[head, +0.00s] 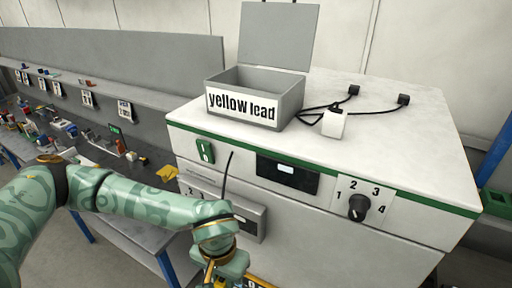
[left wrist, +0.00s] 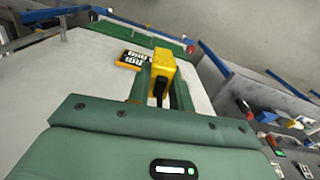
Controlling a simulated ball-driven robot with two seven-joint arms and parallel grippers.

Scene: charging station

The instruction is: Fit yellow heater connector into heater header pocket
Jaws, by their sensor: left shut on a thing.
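My left gripper (head: 218,268) is low at the front of the white cabinet, mostly cut off by the bottom edge in the head view. In the left wrist view the gripper (left wrist: 162,84) is shut on a yellow connector (left wrist: 163,66), a block with a dark lead at its near side. Only a sliver of yellow shows at the gripper in the head view. A black-and-white marked piece with yellow edges (left wrist: 133,59) lies beside the connector in the wrist view. I cannot tell whether it is the heater header, and no pocket is clearly visible. My right gripper is not in view.
The white cabinet (head: 375,130) carries a grey open bin labelled "yellow lead" (head: 288,108), a white plug block (head: 333,124) and black cables. Its front has a display (head: 287,171), a dial (head: 358,208) and a grey numbered panel (head: 250,222). A cluttered workbench stands left.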

